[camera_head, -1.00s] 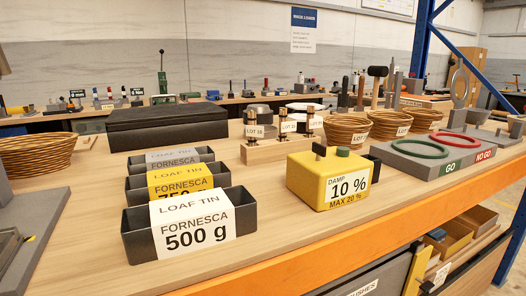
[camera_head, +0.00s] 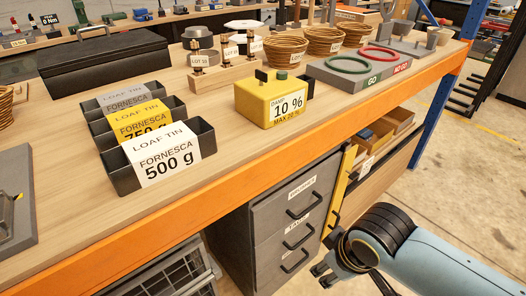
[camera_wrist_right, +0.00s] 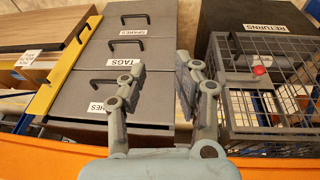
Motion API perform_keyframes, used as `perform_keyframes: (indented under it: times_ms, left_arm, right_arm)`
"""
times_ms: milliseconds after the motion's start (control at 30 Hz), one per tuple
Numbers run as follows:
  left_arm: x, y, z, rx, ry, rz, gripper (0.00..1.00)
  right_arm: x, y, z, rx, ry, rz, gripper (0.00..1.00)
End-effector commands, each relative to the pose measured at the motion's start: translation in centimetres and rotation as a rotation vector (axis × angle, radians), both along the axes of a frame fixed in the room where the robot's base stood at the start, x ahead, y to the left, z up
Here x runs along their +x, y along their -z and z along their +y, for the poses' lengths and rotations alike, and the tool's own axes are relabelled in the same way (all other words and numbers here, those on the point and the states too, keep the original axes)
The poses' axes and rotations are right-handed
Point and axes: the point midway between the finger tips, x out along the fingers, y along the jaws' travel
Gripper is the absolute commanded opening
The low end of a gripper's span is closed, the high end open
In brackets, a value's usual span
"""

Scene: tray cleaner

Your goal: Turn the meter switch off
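The yellow damp meter (camera_head: 272,100) stands on the wooden bench near its front edge, with a display reading 10 %. On its top are a small black upright part (camera_head: 262,75) and a green round knob (camera_head: 281,75); I cannot tell which one is the switch or how it is set. My right gripper (camera_head: 324,272) is below the bench top, in front of the grey drawers and well away from the meter. In the right wrist view my right gripper (camera_wrist_right: 160,85) has its fingers spread, with nothing between them. My left gripper is not in view.
Loaf tins (camera_head: 165,165) stand left of the meter, a stand of lot stamps (camera_head: 225,75) behind it, and a GO/NO GO gauge (camera_head: 360,68) to its right. Grey drawers (camera_head: 290,215) and a wire crate (camera_wrist_right: 270,100) are below the orange bench edge (camera_head: 200,190).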

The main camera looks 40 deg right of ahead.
Motion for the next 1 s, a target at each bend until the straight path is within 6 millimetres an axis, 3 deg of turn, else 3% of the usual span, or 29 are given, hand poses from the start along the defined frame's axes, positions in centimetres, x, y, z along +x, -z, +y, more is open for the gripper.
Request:
perform_keyframes:
  times_ms: [33, 200, 300, 500, 600, 733, 1000]
  left_arm:
    - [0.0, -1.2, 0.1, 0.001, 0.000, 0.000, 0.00]
    - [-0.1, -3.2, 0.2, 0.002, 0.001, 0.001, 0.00]
    - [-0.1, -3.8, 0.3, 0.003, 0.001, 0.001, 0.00]
    - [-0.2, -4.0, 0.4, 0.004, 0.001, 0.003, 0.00]
    - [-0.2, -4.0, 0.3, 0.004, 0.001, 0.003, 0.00]
    - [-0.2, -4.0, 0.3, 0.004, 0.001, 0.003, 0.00]
    - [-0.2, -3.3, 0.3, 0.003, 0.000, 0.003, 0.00]
  right_arm:
    - [1.0, -3.8, -0.1, -0.004, -0.004, -0.034, 0.31]
    - [5.3, -14.4, -1.3, -0.017, -0.015, -0.212, 0.31]
    - [9.4, -19.3, -2.5, -0.009, -0.025, -0.377, 0.31]
    - [17.3, -25.9, -5.1, 0.056, -0.052, -0.678, 0.31]
    - [20.2, -28.7, -6.4, 0.098, -0.065, -0.794, 0.31]
    - [22.4, -31.1, -7.3, 0.139, -0.075, -0.881, 0.31]
    - [25.9, -30.2, -7.2, 0.156, -0.068, -0.903, 0.31]
